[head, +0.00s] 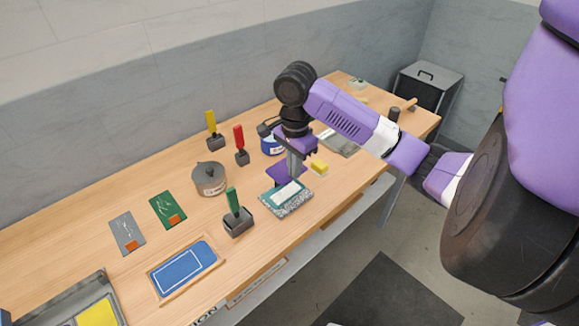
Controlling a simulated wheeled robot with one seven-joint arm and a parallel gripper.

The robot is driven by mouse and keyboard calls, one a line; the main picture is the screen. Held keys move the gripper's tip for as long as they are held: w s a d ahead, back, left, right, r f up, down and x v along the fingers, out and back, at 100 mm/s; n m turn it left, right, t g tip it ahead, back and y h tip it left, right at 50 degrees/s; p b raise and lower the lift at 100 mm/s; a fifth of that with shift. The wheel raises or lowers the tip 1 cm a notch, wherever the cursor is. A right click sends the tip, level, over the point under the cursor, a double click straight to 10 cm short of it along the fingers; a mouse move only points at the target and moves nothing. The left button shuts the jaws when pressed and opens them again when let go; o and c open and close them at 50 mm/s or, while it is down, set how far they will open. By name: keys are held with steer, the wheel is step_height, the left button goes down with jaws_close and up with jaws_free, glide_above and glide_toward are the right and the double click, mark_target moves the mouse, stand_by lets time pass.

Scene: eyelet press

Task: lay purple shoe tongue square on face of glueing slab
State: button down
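The purple shoe tongue (276,170) is a flat purple piece in the middle of the bench, directly under my gripper. My gripper (292,174) points down, its grey fingers reaching the purple piece and hiding part of it. I cannot tell whether the fingers are closed on it, or whether it touches the bench. The likely glueing slab (290,209) is a speckled grey block just in front of the purple piece. Its top has a teal border and a pale patch, and the purple piece appears just behind its rear edge.
A grey pot (209,179), red-handled tool (240,143) and blue tin (270,145) stand behind. A blue panel (185,269) lies front left.

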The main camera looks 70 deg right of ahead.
steer(key=shift+w+a+f, duration=0.1)
steer(key=b, duration=0.3)
glide_above(294, 202)
steer(key=shift+f, duration=2.9)
steer(key=shift+w+p, duration=0.1)
steer(key=shift+p, duration=0.6)
steer(key=shift+f, duration=0.4)
steer(key=shift+f+b, duration=0.35)
steer(key=shift+b, duration=0.05)
steer(key=shift+f, duration=0.35)
steer(key=shift+f, duration=1.3)
stand_by(1.3)
